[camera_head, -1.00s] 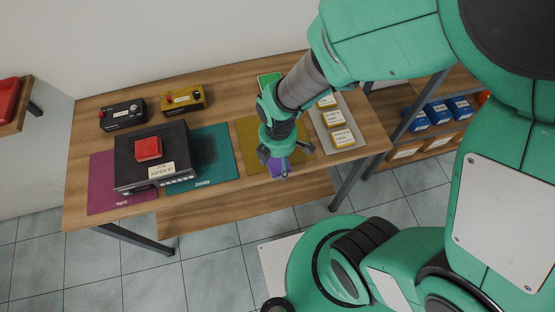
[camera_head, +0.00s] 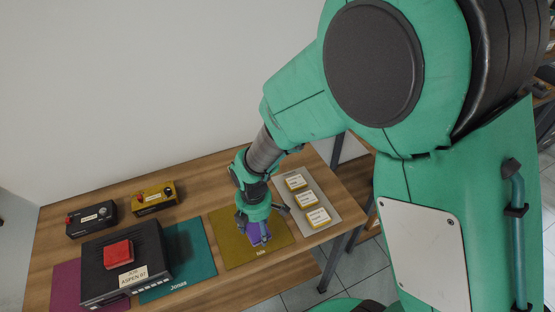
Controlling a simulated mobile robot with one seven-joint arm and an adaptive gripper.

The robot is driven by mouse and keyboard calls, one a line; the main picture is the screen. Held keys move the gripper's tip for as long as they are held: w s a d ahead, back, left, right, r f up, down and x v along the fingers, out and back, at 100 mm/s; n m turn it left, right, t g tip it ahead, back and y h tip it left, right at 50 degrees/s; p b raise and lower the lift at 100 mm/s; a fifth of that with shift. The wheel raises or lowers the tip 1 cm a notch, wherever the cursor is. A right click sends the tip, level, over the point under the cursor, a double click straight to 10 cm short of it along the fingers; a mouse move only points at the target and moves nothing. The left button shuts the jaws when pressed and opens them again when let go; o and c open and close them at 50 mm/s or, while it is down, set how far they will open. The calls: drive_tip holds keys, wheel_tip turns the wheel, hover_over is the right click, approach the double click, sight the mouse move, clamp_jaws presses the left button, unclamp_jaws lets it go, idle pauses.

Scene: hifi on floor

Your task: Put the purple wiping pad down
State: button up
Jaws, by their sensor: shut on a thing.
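My gripper (camera_head: 258,226) is over the olive-yellow mat (camera_head: 231,254) on the wooden table. It is shut on the purple wiping pad (camera_head: 257,236), which shows between and below the fingers. The pad's lower end is near the front part of the mat; I cannot tell whether it touches it. Part of the pad is hidden by the fingers.
A black hi-fi unit (camera_head: 105,283) with a red block (camera_head: 118,254) on top stands left, across a purple mat (camera_head: 66,275) and a teal mat (camera_head: 193,250). Two small boxes, black (camera_head: 92,219) and yellow (camera_head: 154,197), stand behind. A grey tray (camera_head: 323,204) with yellow-white boxes lies right.

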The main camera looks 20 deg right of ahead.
drive_tip(key=w+d, duration=0.2)
drive_tip(key=w, duration=0.1)
drive_tip(key=w+d, duration=0.3)
drive_tip(key=w, duration=0.1)
drive_tip(key=w+d, duration=0.3)
drive_tip(key=shift+w+d+r, duration=0.1)
drive_tip(key=shift+w, duration=0.15)
drive_tip(key=shift+m, duration=0.4)
drive_tip(key=w+d, duration=0.2)
drive_tip(key=d, duration=0.2)
drive_tip(key=w+d, duration=0.3)
drive_tip(key=w+d+f, duration=0.1)
drive_tip(key=w+d, duration=0.2)
drive_tip(key=d, duration=0.1)
drive_tip(key=shift+w+d+p, duration=0.15)
drive_tip(key=shift+d+p, duration=0.2)
drive_tip(key=w+d, duration=0.1)
drive_tip(key=w, duration=0.4)
drive_tip(key=w+d+f, duration=0.1)
drive_tip(key=w, duration=0.4)
drive_tip(key=w+d, duration=0.1)
drive_tip(key=w, duration=0.4)
drive_tip(key=shift+w+d+f, duration=0.15)
drive_tip(key=shift+w+f, duration=0.1)
drive_tip(key=shift+w, duration=0.05)
drive_tip(key=shift+f, duration=1.7)
drive_tip(key=shift+f, duration=0.15)
